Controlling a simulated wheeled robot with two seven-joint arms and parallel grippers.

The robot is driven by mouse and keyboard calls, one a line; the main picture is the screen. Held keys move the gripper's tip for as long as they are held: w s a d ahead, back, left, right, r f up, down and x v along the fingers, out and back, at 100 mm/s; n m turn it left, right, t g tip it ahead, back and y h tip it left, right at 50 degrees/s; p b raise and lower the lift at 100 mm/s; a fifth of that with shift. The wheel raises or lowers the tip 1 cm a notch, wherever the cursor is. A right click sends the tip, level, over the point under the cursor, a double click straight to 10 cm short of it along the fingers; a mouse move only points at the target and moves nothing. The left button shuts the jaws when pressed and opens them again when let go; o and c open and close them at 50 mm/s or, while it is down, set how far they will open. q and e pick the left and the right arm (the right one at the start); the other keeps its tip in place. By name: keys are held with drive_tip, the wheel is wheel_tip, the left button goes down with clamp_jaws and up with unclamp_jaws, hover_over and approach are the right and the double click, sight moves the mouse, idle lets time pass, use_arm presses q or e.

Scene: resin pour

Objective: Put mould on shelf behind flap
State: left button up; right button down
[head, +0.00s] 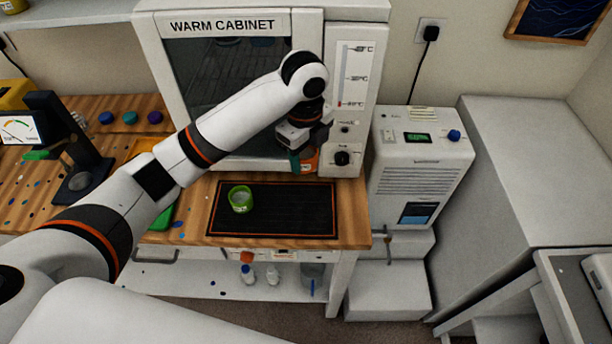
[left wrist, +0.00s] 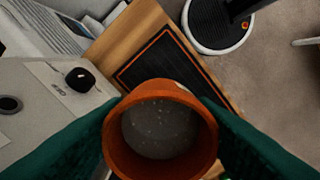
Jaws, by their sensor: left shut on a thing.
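My left gripper (head: 304,155) is shut on an orange mould (head: 311,161), held in front of the lower right part of the warm cabinet. The left wrist view shows the round orange mould (left wrist: 160,90) between the green fingers, open towards the camera, with a grey filling inside. The warm cabinet (head: 308,30) has a dark-windowed front flap (head: 215,75) that looks shut; my arm covers part of it. A green mould (head: 240,203) stands on the black mat (head: 300,226). My right gripper is not in view.
A control panel with a knob (head: 342,158) lies right of the flap, close to my gripper. A white machine (head: 425,150) stands right of the wooden bench (head: 355,220). A dark stand with a gauge (head: 60,130) is at the left. The mat's right half is clear.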

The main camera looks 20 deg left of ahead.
use_arm(q)
wheel_tip(320, 180, up, 10)
drive_tip(key=s+a+f+n+b, duration=0.2)
drive_tip(key=s+f+n, duration=0.5)
drive_tip(key=n, duration=0.4)
drive_tip(key=s+a+f+n+b, duration=0.2)
drive_tip(key=s+f+n, duration=0.4)
drive_tip(key=n, duration=0.6)
drive_tip(key=shift+s+a+f+b, duration=0.25)
drive_tip(key=shift+s+f+b, duration=0.25)
drive_tip(key=shift+f, duration=0.45)
drive_tip(key=shift+w+d, duration=0.1)
drive_tip(key=shift+w, duration=0.05)
